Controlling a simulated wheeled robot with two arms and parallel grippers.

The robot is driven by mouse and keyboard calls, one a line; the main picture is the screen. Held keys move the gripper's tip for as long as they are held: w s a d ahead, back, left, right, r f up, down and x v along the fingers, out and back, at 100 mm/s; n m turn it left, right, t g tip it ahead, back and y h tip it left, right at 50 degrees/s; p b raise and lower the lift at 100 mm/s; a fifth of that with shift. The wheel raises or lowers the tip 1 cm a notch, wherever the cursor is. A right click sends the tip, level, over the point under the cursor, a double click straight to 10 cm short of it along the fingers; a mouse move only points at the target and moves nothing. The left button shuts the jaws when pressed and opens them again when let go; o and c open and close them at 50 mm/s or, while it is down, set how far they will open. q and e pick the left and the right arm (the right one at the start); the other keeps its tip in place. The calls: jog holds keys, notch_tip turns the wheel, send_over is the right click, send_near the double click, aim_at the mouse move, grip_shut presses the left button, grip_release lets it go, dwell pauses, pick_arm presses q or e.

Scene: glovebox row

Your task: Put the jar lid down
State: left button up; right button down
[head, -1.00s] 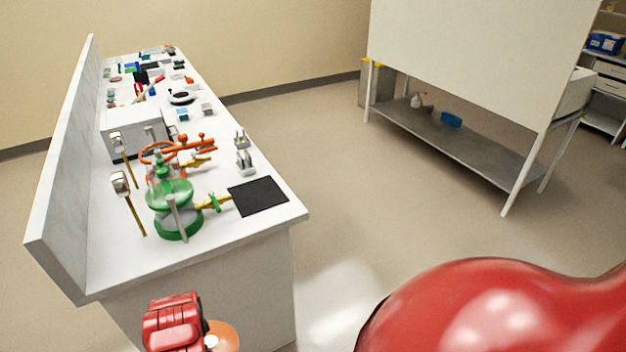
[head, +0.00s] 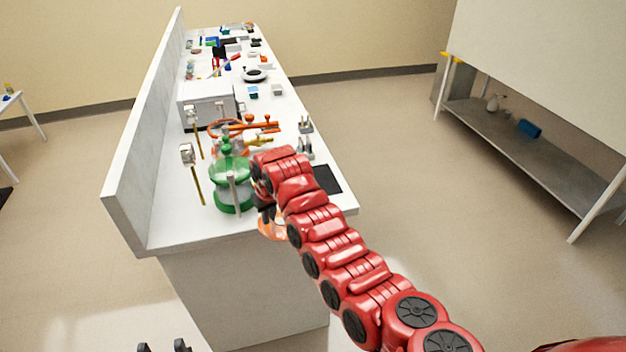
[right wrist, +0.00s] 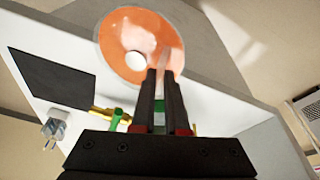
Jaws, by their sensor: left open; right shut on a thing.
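The jar lid is a translucent orange disc with a pale knob; in the right wrist view the lid (right wrist: 165,35) is pinched at its rim by my right gripper (right wrist: 162,78). In the head view the lid (head: 270,229) hangs tilted at the near edge of the bench, partly hidden by my right gripper (head: 266,212). I cannot tell whether it touches the bench edge. My left gripper (head: 163,348) shows only as two separated dark fingertips at the bottom edge, open and empty, short of the bench.
A green glass vessel (head: 232,186) stands on the bench (head: 180,232) just left of my right gripper. A black mat (head: 328,179) lies behind my right arm. A metal fixture (head: 305,140) and orange apparatus (head: 232,126) stand farther back. The bench's near left corner is bare.

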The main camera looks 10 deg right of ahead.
jog(key=shift+m+h, duration=0.3)
jog(key=shift+m, duration=0.5)
jog(key=w+d, duration=0.1)
jog(key=d, duration=0.1)
jog(key=w+d, duration=0.1)
jog(key=d, duration=0.2)
jog(key=w+d+r+p, duration=0.1)
jog(key=w+d, duration=0.1)
jog(key=shift+d+r, duration=0.1)
jog(key=shift+d, duration=0.15)
jog(key=shift+d+r, duration=0.1)
jog(key=shift+d, duration=0.55)
jog(key=shift+w+d, duration=0.1)
jog(key=shift+w+d+r+m+h+p, duration=0.1)
jog(key=shift+d+r+m, duration=0.15)
jog(key=shift+d, duration=0.3)
jog(key=shift+d+r+m+h+p, duration=0.1)
jog(key=shift+d+r+m, duration=0.15)
jog(key=shift+d, duration=0.3)
jog(key=shift+w+d+r+m+h+p, duration=0.15)
jog(key=shift+d+m, duration=0.15)
jog(key=shift+d, duration=0.25)
jog(key=shift+s+d, duration=0.1)
jog(key=shift+d, duration=0.05)
jog(key=shift+d+r+m, duration=0.2)
jog(key=shift+d+m, duration=0.1)
jog(key=shift+d, duration=0.1)
